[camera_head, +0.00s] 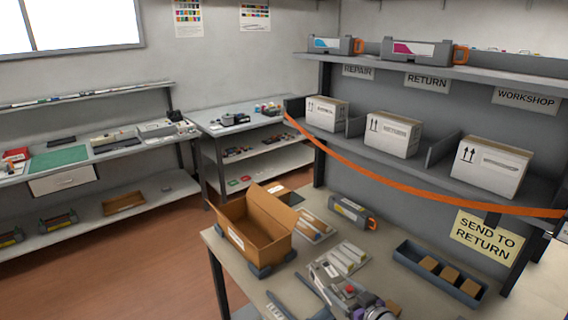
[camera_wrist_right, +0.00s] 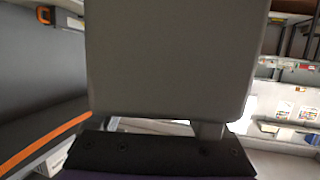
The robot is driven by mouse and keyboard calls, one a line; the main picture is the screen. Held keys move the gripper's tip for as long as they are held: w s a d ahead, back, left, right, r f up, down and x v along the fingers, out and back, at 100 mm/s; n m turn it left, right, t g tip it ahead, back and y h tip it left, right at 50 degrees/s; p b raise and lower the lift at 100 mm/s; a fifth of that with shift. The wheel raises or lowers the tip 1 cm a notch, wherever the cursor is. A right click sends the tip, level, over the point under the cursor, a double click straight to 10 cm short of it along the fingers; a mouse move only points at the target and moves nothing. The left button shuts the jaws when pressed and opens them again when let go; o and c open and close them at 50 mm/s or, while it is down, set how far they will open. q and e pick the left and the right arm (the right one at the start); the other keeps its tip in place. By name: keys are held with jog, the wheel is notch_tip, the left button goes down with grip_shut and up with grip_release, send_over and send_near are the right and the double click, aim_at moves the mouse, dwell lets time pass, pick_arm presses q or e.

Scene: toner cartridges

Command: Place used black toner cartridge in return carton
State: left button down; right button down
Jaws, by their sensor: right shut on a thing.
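My right gripper (camera_head: 335,278) is at the front middle of the workbench. In the right wrist view a large plain grey body, likely the toner cartridge (camera_wrist_right: 170,60), fills the middle, and the dark gripper edge (camera_wrist_right: 155,152) is shut on it. Its label is hidden, so its colour cannot be told. In the head view I cannot clearly separate it from the gripper. An open brown carton (camera_head: 232,237) stands on the bench, left of my gripper, its flaps raised; its inside bottom is hidden. White closed boxes stand on the shelf, the middle one a returns carton (camera_head: 391,134) under a RETURN sign. My left gripper does not show.
A grey cartridge with a yellow label and orange end (camera_head: 352,211) lies behind on the workbench (camera_head: 222,248). A dark tray (camera_head: 408,263) with small brown boxes is at the right. An orange strap (camera_head: 390,185) hangs across the shelf front. Light striped parts (camera_head: 346,257) lie near my gripper.

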jog(key=shift+d+f+m+t+h, duration=0.25)
jog(key=shift+d+m+t+h, duration=0.2)
jog(key=shift+m+h, duration=0.3)
jog(key=f+h, duration=0.1)
jog(key=s+f+m+h, duration=0.1)
jog(key=f, duration=0.1)
jog(key=s+f+m+h, duration=0.1)
jog(key=shift+s+d+f+t, duration=0.25)
jog(key=shift+d+f, duration=0.05)
jog(key=shift+d, duration=0.05)
jog(key=shift+s+m+h, duration=0.35)
jog(key=shift+s, duration=0.1)
jog(key=shift+s+a+r+m+h, duration=0.15)
jog(key=shift+s+a+m+h, duration=0.15)
jog(key=shift+s, duration=0.15)
